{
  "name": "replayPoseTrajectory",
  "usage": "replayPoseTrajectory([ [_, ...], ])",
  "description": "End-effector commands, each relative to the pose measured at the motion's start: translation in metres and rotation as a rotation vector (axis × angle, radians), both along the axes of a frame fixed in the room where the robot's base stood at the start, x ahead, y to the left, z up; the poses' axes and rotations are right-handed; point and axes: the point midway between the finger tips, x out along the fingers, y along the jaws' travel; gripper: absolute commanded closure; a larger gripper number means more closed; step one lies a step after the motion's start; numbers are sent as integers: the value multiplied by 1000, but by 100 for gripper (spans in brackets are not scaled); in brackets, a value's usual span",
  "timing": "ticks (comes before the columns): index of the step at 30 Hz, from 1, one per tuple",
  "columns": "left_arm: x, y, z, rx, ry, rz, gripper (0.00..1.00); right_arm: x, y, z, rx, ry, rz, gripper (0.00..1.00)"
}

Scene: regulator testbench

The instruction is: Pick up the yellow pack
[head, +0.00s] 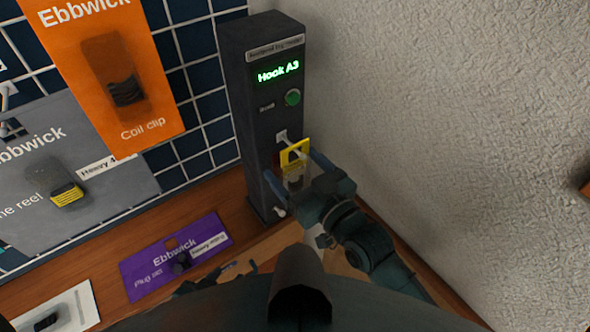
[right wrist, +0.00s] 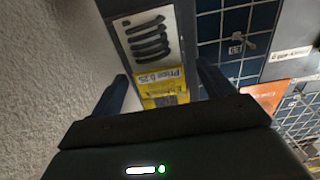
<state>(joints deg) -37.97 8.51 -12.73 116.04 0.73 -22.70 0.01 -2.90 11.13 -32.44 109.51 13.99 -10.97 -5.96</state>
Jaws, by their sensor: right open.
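The yellow pack (head: 294,151) hangs from a pale hook on the front of the dark tower, with its lower part partly hidden by my right gripper. My right gripper (head: 297,177) is open, its two fingers spread to either side of the pack.
The dark tower (head: 252,140) shows "Hook A3" and a green button. A rough white wall (head: 460,110) stands close on the right. Orange (head: 110,70), grey (head: 100,190) and purple (head: 165,262) packs are to the left, the purple one on the wooden counter.

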Motion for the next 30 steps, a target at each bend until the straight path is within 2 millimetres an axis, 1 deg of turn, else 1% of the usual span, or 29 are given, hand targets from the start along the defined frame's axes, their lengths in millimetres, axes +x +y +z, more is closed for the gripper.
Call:
replayPoseTrajectory([
  [3, -1, 1, -3, 1, 8, 4, 64, 5, 4, 0, 0, 0, 0, 20],
  [9, -1, 0, -4, 0, 9, 4, 64, 5, 4, -1, 0, 0, 0, 21],
  [27, -1, -1, -1, 1, 4, -7, 64, 5, 4, 0, 0, 0, 0, 70],
  [28, -1, -1, -1, 2, 3, -7, 64, 5, 4, 0, 0, 0, 0, 72],
  [30, -1, -1, -1, 3, 3, -8, 64, 5, 4, 0, 0, 0, 0, 72],
])
